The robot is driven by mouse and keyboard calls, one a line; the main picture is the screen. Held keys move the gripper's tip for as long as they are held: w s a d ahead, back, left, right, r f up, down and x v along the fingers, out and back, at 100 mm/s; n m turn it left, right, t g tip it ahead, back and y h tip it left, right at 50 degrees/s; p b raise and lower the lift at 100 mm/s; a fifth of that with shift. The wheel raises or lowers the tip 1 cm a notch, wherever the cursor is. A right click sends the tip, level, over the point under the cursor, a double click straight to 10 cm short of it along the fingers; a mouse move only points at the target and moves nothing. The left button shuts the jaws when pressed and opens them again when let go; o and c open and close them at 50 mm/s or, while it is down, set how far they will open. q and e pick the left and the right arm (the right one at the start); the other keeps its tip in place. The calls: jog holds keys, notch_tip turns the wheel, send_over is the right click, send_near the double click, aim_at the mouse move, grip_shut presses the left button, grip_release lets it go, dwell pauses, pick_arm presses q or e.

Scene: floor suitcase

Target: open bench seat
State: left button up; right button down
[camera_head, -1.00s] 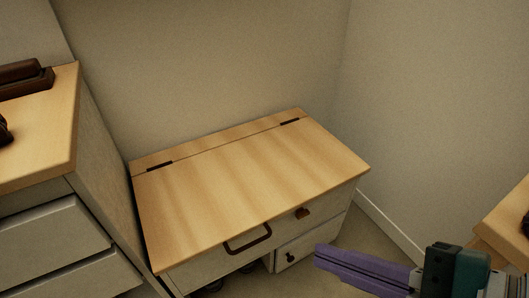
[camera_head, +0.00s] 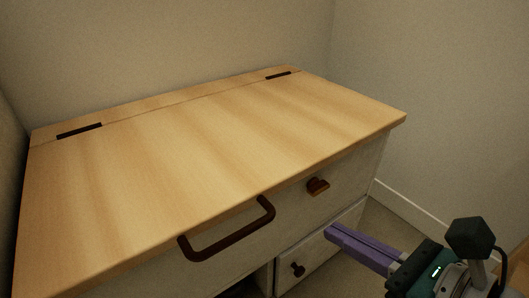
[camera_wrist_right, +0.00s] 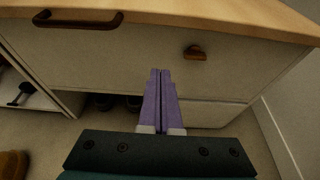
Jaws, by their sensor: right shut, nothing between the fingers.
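The bench seat (camera_head: 200,160) is a wide wooden lid on a white cabinet, lying flat and closed, with two dark hinges along its back edge. A dark handle (camera_head: 232,238) sticks out from the lid's front edge; it also shows at the upper left of the right wrist view (camera_wrist_right: 78,21). My right gripper (camera_head: 330,233) has purple fingers pressed together, empty, in front of the cabinet. It is below the lid edge and to the right of the handle, apart from it. In the right wrist view the fingers (camera_wrist_right: 160,73) point at the cabinet front. My left gripper is not in view.
A brown knob (camera_head: 318,186) sits on the upper front panel and a darker knob (camera_head: 297,269) on the drawer below. An open space under the cabinet holds dark shoes (camera_wrist_right: 118,101). Walls stand behind and to the right. Some floor shows at right.

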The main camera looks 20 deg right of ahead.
jog(key=b+x, duration=0.2)
jog(key=x, duration=0.6)
jog(key=shift+w+a+f+b, duration=0.1)
jog(key=shift+w+f+b, duration=0.05)
jog(key=shift+b, duration=0.25)
jog(key=r+p, duration=0.3)
jog(key=r, duration=0.1)
jog(key=shift+w+a, duration=0.15)
jog(key=shift+w, duration=0.15)
